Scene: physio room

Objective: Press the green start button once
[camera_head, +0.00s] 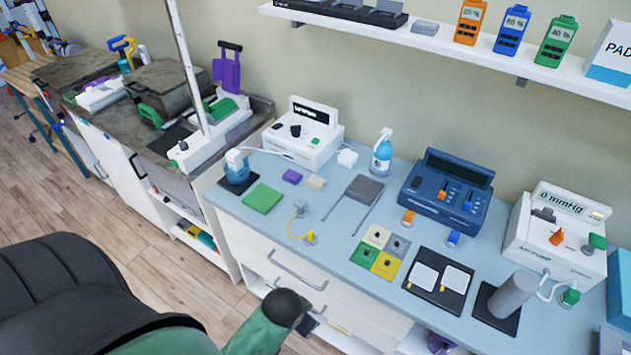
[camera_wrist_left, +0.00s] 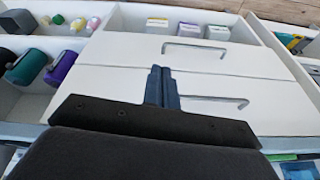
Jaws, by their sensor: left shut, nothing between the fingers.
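A small green button (camera_head: 315,140) shows on the front of a white device (camera_head: 325,152) with a dark display, at the back left of the bench. Its label is too small to read. My left arm comes in at the bottom of the head view, low in front of the bench drawers and well apart from the button. My left gripper (camera_wrist_left: 161,86) is shut and empty in the left wrist view, with the white drawer fronts behind its fingertips. The button is not in the wrist view. My right gripper is in neither view.
The blue bench top (camera_head: 335,225) holds a spray bottle (camera_head: 382,153), a blue console (camera_head: 445,192), a white pump unit (camera_head: 556,234) with a green knob, and several pads. A green pad (camera_head: 262,198) lies in front of the white device. A wall shelf (camera_head: 450,45) overhangs the back.

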